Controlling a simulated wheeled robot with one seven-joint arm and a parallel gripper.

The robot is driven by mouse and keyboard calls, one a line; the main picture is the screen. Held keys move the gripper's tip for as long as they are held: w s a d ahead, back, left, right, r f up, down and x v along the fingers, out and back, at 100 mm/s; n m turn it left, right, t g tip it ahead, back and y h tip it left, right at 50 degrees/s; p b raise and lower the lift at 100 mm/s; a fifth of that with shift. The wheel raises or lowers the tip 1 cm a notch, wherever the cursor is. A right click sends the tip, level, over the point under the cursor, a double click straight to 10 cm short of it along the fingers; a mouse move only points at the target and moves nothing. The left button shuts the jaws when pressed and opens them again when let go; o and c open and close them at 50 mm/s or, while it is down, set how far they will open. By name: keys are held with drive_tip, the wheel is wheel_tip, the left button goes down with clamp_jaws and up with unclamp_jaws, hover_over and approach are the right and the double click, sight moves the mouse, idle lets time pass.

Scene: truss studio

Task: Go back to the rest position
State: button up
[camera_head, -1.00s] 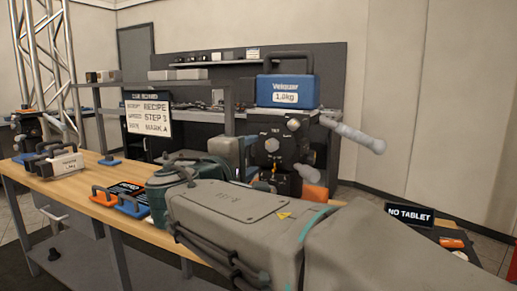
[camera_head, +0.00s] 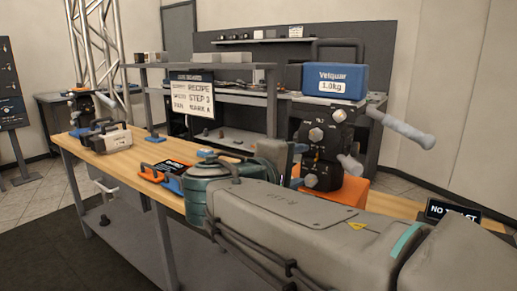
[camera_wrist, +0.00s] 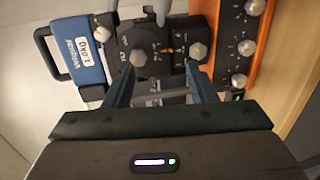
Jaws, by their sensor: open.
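My gripper (camera_wrist: 160,72) is open and empty in the wrist view, its two fingers pointing at a black tilt head (camera_wrist: 165,45) with grey knobs. Whether the fingertips touch the head cannot be told. In the head view the black head (camera_head: 322,135) stands on an orange base (camera_head: 340,192) at the bench's right part, with a blue block marked Velquar 1.0kg (camera_head: 335,81) on top. The blue block also shows at the left of the wrist view (camera_wrist: 78,52). My arm stretches across the lower right of the head view and hides part of the bench; my fingers are not clear there.
A NO TABLET sign (camera_head: 452,212) stands at the right end. A truss (camera_head: 95,50) rises behind. Dark floor is open at front left.

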drive_tip(key=s+d+f+m+g+y+p, duration=0.35)
drive_tip(key=s+d+g+p, duration=0.4)
drive_tip(key=p, duration=0.25)
drive_tip(key=s+m+g+y+p, duration=0.2)
drive_tip(key=s+m+y+p, duration=0.4)
drive_tip(key=p, duration=0.6)
drive_tip(key=shift+s+a+r+m+y, duration=0.25)
drive_tip(key=shift+s+a+m+y, duration=0.15)
drive_tip(key=shift+s, duration=0.45)
